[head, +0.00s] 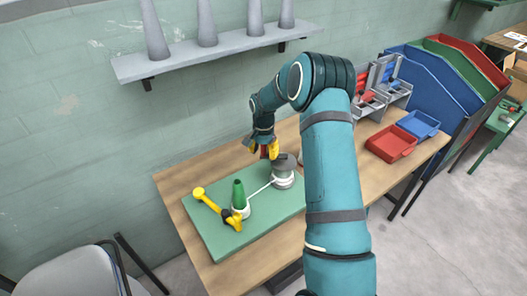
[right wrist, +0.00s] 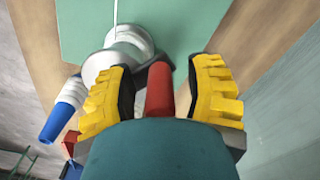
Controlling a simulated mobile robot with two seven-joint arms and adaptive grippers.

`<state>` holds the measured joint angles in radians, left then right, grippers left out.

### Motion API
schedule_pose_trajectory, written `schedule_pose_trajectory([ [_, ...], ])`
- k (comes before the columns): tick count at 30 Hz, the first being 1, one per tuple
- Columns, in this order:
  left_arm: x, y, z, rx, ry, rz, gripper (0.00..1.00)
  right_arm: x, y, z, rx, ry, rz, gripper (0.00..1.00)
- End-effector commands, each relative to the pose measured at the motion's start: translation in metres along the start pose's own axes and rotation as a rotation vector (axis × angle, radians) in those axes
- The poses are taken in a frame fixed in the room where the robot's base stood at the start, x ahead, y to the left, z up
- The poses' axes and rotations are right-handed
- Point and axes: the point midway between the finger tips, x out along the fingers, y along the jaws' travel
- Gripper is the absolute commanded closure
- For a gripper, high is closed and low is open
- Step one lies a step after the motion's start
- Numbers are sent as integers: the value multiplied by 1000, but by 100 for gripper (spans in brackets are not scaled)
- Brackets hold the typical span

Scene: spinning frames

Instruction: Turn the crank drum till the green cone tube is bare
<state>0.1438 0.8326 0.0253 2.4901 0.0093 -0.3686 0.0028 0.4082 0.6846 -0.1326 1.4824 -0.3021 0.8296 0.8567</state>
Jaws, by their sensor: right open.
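The green cone tube (head: 239,194) stands upright on a green board (head: 222,246), with white thread around its base. A white strand runs from it to the grey and white drum (head: 284,178), which also shows in the right wrist view (right wrist: 128,42). My right gripper (head: 264,150) is above and behind the drum. In the right wrist view the red crank grip (right wrist: 159,88) stands between its yellow fingers (right wrist: 160,95), with a gap on each side, so the gripper is open around it. My left gripper is not in view.
A yellow lever with a round knob (head: 199,192) lies beside the cone. A blue-ended piece (right wrist: 62,112) is near the drum in the right wrist view. Red (head: 391,143) and blue trays (head: 418,125) stand at the table's right. A shelf (head: 215,52) with grey cones hangs above.

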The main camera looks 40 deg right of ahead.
Motion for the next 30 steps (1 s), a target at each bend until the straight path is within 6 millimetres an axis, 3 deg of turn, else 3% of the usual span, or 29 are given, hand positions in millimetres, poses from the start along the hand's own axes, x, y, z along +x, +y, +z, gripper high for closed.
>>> schedule_pose_trajectory([
  [5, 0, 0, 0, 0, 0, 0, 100, 0, 0, 0, 0, 0, 0, 48],
  [6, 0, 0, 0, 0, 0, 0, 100, 0, 0, 0, 0, 0, 0, 52],
  [10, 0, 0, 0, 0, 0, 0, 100, 0, 0, 0, 0, 0, 0, 98],
  [11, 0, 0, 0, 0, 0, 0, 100, 0, 0, 0, 0, 0, 0, 100],
  [22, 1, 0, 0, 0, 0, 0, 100, 0, -1, -2, 28, 1, 0, 100],
  [30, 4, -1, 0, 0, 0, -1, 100, 0, -5, -12, 175, 3, 0, 100],
])
